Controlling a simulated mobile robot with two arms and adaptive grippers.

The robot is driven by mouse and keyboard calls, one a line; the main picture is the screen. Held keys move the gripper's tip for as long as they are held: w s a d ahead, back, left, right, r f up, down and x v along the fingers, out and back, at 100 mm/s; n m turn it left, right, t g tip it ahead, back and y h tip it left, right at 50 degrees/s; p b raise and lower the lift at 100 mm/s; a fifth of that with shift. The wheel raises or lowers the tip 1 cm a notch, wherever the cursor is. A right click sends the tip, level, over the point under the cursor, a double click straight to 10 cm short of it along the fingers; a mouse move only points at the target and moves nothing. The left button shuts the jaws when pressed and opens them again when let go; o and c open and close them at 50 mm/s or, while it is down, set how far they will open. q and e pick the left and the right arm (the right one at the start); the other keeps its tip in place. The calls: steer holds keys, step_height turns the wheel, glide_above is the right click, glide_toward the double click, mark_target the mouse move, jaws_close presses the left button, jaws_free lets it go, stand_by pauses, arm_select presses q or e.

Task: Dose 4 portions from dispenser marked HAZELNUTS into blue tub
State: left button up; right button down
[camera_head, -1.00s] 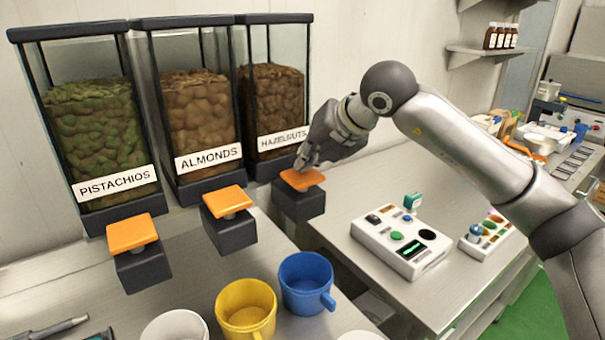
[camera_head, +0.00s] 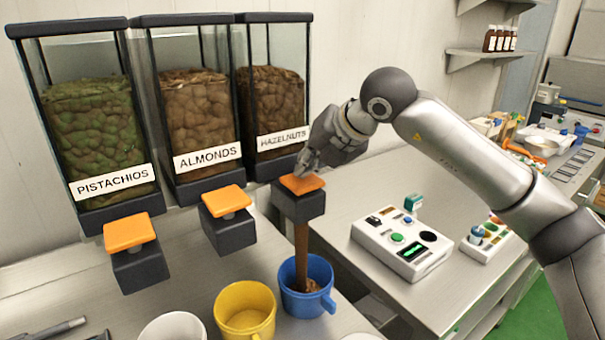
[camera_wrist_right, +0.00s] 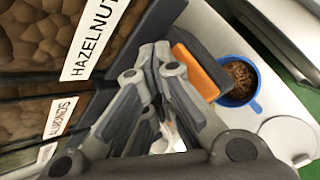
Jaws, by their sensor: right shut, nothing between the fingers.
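The HAZELNUTS dispenser (camera_head: 272,105) is the rightmost of three dispensers and holds brown contents. My right gripper (camera_head: 306,168) is shut and empty, with its fingertips at the orange press plate (camera_head: 302,185) of this dispenser. A brown stream falls from the spout into the blue tub (camera_head: 318,272) directly below. Brown contents show in the tub's bottom. In the right wrist view the blue tub (camera_wrist_right: 256,104) holds brown pieces, and the gripper (camera_wrist_right: 155,55) is beside the orange plate (camera_wrist_right: 202,70). My left gripper is not clearly seen.
The PISTACHIOS dispenser (camera_head: 97,140) and ALMONDS dispenser (camera_head: 195,110) stand to the left. A yellow tub (camera_head: 245,308) is just left of the blue tub. A white control box (camera_head: 402,248) sits on the counter to the right.

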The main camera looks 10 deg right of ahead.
stand_by(0.4)
steer(key=shift+r+p, duration=0.8)
steer(key=shift+r, duration=0.5)
steer(key=shift+r, duration=0.1)
step_height(320, 180, up, 5)
steer(key=p, duration=0.2)
steer(key=shift+p, duration=0.35)
stand_by(1.6)
